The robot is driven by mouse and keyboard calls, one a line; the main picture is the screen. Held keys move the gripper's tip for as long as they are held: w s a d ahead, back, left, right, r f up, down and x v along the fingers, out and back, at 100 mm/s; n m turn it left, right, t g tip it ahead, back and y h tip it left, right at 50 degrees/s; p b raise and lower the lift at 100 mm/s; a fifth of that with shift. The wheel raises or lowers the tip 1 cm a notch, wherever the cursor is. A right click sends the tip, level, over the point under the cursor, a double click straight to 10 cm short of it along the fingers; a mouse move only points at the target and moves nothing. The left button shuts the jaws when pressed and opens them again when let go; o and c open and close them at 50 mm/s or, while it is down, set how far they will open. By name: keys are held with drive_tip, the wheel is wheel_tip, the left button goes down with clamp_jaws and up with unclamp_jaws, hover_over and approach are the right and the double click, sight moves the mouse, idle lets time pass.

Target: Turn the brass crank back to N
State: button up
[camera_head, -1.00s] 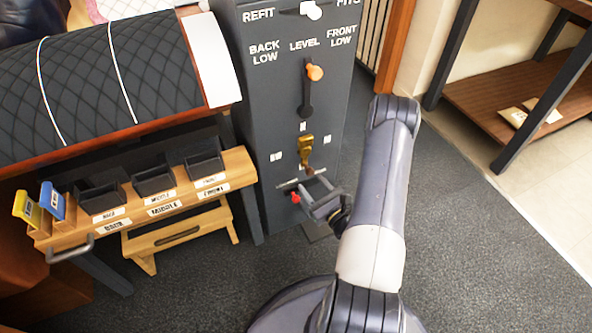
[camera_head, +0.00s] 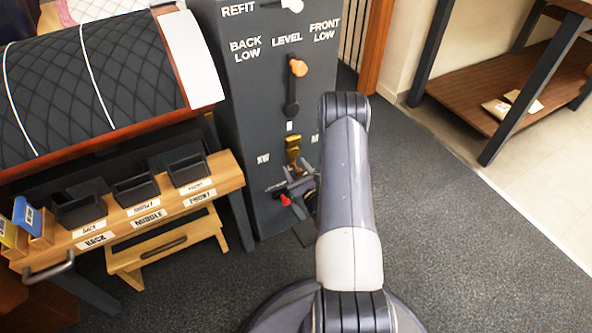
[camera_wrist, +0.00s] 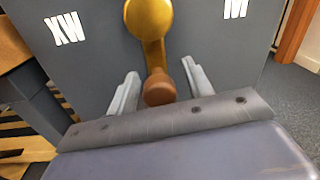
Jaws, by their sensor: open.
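The brass crank (camera_head: 292,146) is on the front of the dark grey column and hangs down, with its arm pointing to the floor. In the wrist view the brass crank (camera_wrist: 150,22) ends in a brown knob (camera_wrist: 159,88). My gripper (camera_wrist: 160,70) is open, with one finger on each side of the knob and a gap on both sides. In the head view my gripper (camera_head: 295,182) is just below the crank, partly hidden by my arm. A small white mark above the crank is too small to read. White "XW" (camera_wrist: 65,28) and "M" (camera_wrist: 235,8) letters flank it.
Above the crank is an orange-knobbed lever (camera_head: 298,68) under "LEVEL". A red knob (camera_head: 285,199) is low on the column beside my gripper. A wooden bench with black bins (camera_head: 134,190) stands left, and a shelf (camera_head: 490,95) stands right. Carpet on the right is clear.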

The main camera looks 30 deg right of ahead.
drive_tip(key=shift+w, duration=0.2)
clamp_jaws()
idle(0.5)
